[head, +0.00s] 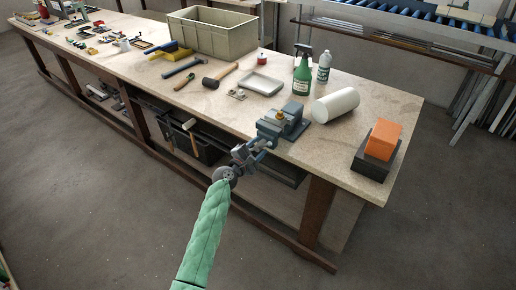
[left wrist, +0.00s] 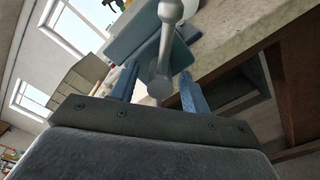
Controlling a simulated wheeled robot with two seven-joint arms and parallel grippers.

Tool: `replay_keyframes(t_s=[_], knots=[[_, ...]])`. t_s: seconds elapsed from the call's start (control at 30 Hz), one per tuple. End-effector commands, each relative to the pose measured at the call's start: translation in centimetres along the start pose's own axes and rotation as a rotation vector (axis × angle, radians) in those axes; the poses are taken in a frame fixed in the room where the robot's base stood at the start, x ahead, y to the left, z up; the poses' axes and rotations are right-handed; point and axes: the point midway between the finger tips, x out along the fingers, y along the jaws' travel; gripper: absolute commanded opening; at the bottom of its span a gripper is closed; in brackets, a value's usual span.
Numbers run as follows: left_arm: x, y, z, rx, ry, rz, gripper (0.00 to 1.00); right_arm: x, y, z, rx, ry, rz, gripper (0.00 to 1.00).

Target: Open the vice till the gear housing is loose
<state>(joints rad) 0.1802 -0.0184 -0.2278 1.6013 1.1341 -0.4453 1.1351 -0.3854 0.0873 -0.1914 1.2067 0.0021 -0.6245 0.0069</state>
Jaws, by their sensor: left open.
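The blue-grey vice (head: 292,122) is mounted at the front edge of the workbench. In the left wrist view, the blue fingers of my left gripper (left wrist: 158,76) are open, one on each side of the vice's grey handle (left wrist: 164,50). I cannot tell whether they touch it. The vice's blue body (left wrist: 138,32) shows beyond. My right gripper is not in view.
The workbench (head: 385,105) carries a green spray bottle (head: 302,75), a white roll (head: 335,105) and a white tray (head: 263,84) behind the vice. An orange block (head: 383,140) on a dark block stands at right. Hammers (head: 220,76) lie at left.

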Motion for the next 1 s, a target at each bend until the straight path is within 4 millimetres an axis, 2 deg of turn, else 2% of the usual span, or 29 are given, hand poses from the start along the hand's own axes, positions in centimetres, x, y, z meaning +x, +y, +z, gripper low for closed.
replay_keyframes(t_s=[0.17,0.27,0.4,0.6,0.97,1.0], knots=[[-1.3,-0.2,-0.2,0.0,0.0,0.001,0.47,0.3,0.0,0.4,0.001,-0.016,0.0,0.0],[-2.8,-0.3,-0.2,0.001,0.001,0.0,0.47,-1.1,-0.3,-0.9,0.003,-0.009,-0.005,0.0],[-5.0,-0.3,-0.2,0.001,0.0,0.0,0.47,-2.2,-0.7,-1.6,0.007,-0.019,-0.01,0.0],[-7.1,-0.2,-0.1,0.001,0.0,-0.001,0.47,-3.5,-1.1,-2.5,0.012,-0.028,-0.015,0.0],[-7.6,0.0,0.0,0.0,0.0,-0.001,0.47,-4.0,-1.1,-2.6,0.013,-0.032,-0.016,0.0],[-7.6,-0.1,0.0,0.0,0.0,-0.001,0.47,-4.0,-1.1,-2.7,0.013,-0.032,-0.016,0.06]])
